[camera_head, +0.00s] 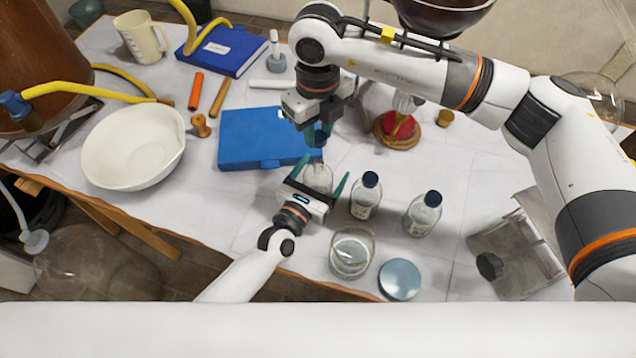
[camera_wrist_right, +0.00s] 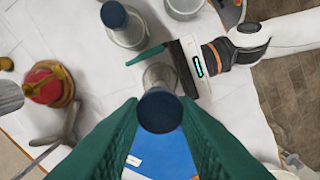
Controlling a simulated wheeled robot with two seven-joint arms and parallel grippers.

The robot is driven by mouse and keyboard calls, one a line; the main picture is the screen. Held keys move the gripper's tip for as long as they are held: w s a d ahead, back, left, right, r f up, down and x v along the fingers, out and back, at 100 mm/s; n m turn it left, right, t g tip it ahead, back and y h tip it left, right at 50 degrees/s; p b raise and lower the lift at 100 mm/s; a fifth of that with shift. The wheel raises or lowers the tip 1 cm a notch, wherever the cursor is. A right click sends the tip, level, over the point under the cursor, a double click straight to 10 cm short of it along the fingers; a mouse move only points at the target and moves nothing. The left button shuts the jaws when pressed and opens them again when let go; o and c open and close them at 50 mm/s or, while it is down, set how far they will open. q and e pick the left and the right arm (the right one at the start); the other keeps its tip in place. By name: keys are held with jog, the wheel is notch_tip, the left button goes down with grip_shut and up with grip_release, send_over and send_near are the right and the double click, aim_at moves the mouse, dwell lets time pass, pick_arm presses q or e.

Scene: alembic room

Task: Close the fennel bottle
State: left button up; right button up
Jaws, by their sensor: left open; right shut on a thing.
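An uncapped clear glass bottle (camera_head: 318,180) stands on the table; it also shows in the right wrist view (camera_wrist_right: 160,72). I cannot read its label. My left gripper (camera_head: 320,174) is open, with a green finger on either side of this bottle. My right gripper (camera_head: 315,137) points down above the bottle and is shut on a dark blue cap (camera_wrist_right: 161,110). In the wrist view the cap hides part of the bottle. Whether the cap touches the bottle's mouth I cannot tell.
Two capped bottles (camera_head: 365,197) (camera_head: 423,215) stand to the right. A glass jar (camera_head: 351,254) and a blue-grey disc (camera_head: 399,279) are near the front edge. A blue flat case (camera_head: 250,138) lies behind left, and a white bowl (camera_head: 130,150) farther left.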

pick_arm(q)
jog(key=shift+c, duration=0.3)
jog(key=c, duration=1.4)
pick_arm(e)
send_over(318, 163)
jog(key=shift+f, duration=2.5)
jog(key=shift+f, duration=0.9)
jog(key=shift+f, duration=0.5)
